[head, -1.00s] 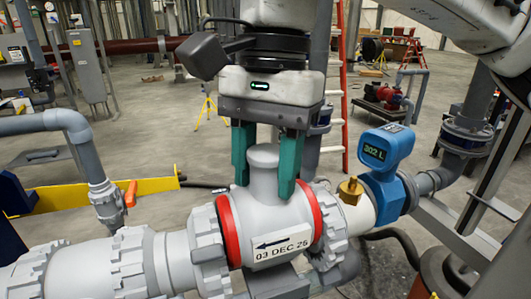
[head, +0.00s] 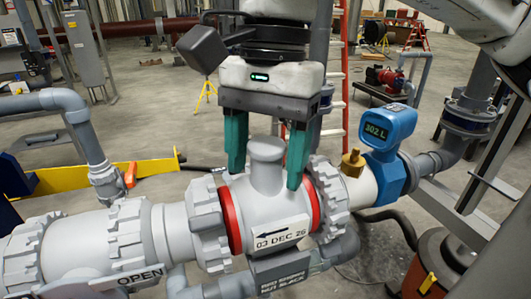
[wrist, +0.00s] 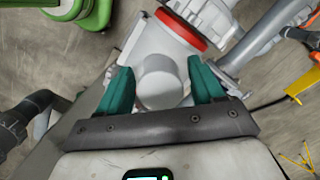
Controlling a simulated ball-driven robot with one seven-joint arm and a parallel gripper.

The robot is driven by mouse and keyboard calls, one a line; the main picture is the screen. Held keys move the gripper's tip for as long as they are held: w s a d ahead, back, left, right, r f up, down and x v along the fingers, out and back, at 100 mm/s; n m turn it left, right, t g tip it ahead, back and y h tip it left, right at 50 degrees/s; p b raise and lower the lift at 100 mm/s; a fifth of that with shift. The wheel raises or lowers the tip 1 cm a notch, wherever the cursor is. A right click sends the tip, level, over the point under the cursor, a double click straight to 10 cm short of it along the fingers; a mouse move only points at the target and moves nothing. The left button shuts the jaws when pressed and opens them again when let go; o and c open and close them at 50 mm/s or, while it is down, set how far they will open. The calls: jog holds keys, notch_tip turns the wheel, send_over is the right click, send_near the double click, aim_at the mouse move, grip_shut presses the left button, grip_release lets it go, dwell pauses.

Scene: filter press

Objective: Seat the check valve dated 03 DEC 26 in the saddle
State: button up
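The check valve (head: 262,205) is a light grey body with a red ring at each end and a round stub on top. Its white label (head: 272,238) reads 03 DEC 26 with an arrow pointing left. It lies level in the pipe line between two grey toothed collars (head: 207,222), over the saddle, which its body mostly hides. My gripper (head: 267,165) is open, one green finger on each side of the stub (head: 266,150), with a visible gap at both fingers. The wrist view also shows the stub (wrist: 160,82) between the fingers (wrist: 162,90).
A blue meter (head: 390,145) reading 302 L and a brass fitting (head: 352,163) stand right of the valve. Grey pipe with an orange handle (head: 130,174) rises at left. An OPEN tag (head: 140,277) lies low at left. A dark sign with partly legible lettering sits below the valve.

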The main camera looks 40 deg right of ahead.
jog(key=shift+o, duration=0.5)
jog(key=r, duration=0.3)
jog(key=d+r, duration=0.1)
jog(key=r, duration=0.6)
jog(key=shift+w+d+r+b, duration=0.2)
jog(key=shift+w+r+b, duration=0.15)
jog(key=shift+w, duration=0.05)
jog(key=shift+s, duration=0.1)
